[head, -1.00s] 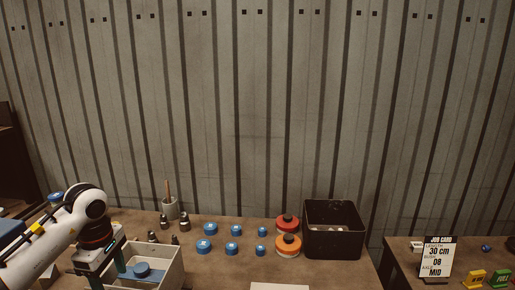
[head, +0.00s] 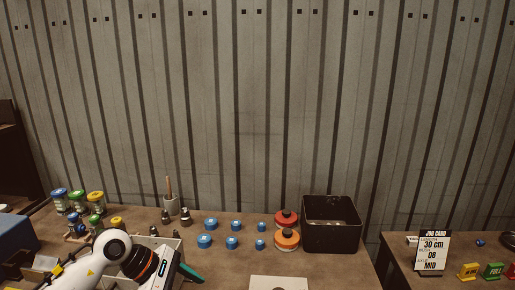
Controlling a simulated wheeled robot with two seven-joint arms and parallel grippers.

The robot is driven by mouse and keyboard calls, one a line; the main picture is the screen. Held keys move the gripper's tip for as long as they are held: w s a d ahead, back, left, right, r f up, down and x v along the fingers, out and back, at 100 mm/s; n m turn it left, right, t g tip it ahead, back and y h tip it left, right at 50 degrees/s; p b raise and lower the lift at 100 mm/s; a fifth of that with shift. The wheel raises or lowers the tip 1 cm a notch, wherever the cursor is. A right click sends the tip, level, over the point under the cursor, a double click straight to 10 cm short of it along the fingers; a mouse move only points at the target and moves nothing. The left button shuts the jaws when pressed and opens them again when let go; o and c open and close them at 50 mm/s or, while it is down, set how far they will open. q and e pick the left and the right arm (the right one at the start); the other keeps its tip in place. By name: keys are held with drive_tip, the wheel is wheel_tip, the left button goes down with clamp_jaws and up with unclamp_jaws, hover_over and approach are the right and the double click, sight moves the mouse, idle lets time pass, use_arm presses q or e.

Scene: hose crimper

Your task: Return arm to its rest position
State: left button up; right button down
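My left arm comes in from the lower left in the head view, white with a black and orange wrist. My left gripper (head: 190,273) is at the lower edge, in front of the right side of a pale open bin (head: 171,243). A teal finger points to the right. The fingers are partly hidden or cut off, so I cannot tell whether they are open or shut. I see nothing held. The arm covers most of the bin, and its contents are hidden. My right arm and gripper are not in view.
Several blue round dies (head: 204,241) stand right of the bin. Red (head: 286,218) and orange (head: 287,239) pieces sit beside a black bin (head: 331,224). Jars (head: 77,201) stand at the back left. A job card (head: 432,251) stands on the right table.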

use_arm(q)
drive_tip(key=s+d+r+n+t+h, duration=0.2)
drive_tip(key=d+r+n+t+h, duration=0.5)
drive_tip(key=d+r+n+h, duration=0.35)
drive_tip(key=w+a+n+t+y, duration=0.1)
drive_tip(key=a+n+t+y, duration=0.75)
drive_tip(key=n, duration=0.75)
drive_tip(key=s+a+f+n+y, duration=0.1)
drive_tip(key=a+f+n+y, duration=0.4)
drive_tip(key=n, duration=0.4)
drive_tip(key=s+a+f+n+y, duration=0.1)
drive_tip(key=a+f+n+y, duration=0.2)
drive_tip(key=f+n+y, duration=0.4)
drive_tip(key=s+f+n+g+h, duration=0.1)
drive_tip(key=s+f+n+g, duration=0.4)
drive_tip(key=s+f+g, duration=0.45)
drive_tip(key=s+f+n+g+h, duration=0.1)
drive_tip(key=s+f+n+g, duration=0.4)
drive_tip(key=s, duration=0.8)
drive_tip(key=s+f+b+x, duration=0.1)
drive_tip(key=s+x, duration=0.2)
drive_tip(key=x, duration=1)
drive_tip(key=s+a+x, duration=0.1)
drive_tip(key=s+x, duration=0.1)
drive_tip(key=x, duration=1.1)
drive_tip(key=s+a+f+g+b, duration=0.1)
drive_tip(key=s+a+f, duration=0.2)
drive_tip(key=s+f, duration=1.5)
drive_tip(key=shift+f, duration=0.65)
